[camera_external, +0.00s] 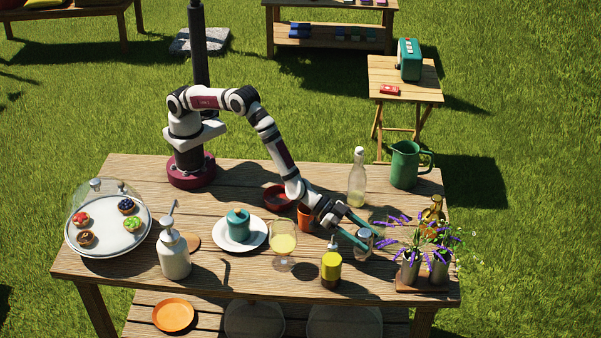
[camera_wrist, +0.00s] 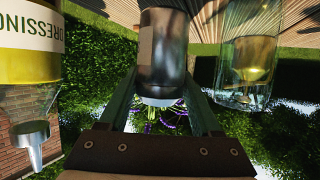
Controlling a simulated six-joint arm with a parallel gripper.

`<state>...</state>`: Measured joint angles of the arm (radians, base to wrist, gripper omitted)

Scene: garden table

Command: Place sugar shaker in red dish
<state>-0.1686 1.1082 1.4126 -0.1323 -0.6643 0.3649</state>
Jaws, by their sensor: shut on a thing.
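The sugar shaker (camera_external: 363,244) is a small clear-and-grey jar near the right front of the table. It also shows in the wrist view (camera_wrist: 163,50), between my two green fingers. My gripper (camera_external: 365,233) reaches down from the left and is shut on the shaker. The shaker looks upright; I cannot tell whether its base touches the table. The red dish (camera_external: 278,207) is a shallow round bowl at the table's middle, well to the left of my gripper and partly behind my forearm and the orange cup.
The yellow dressing bottle (camera_external: 331,265) stands just left of the shaker. A clear bottle (camera_external: 357,178) stands behind; flower vases (camera_external: 411,270) stand right.

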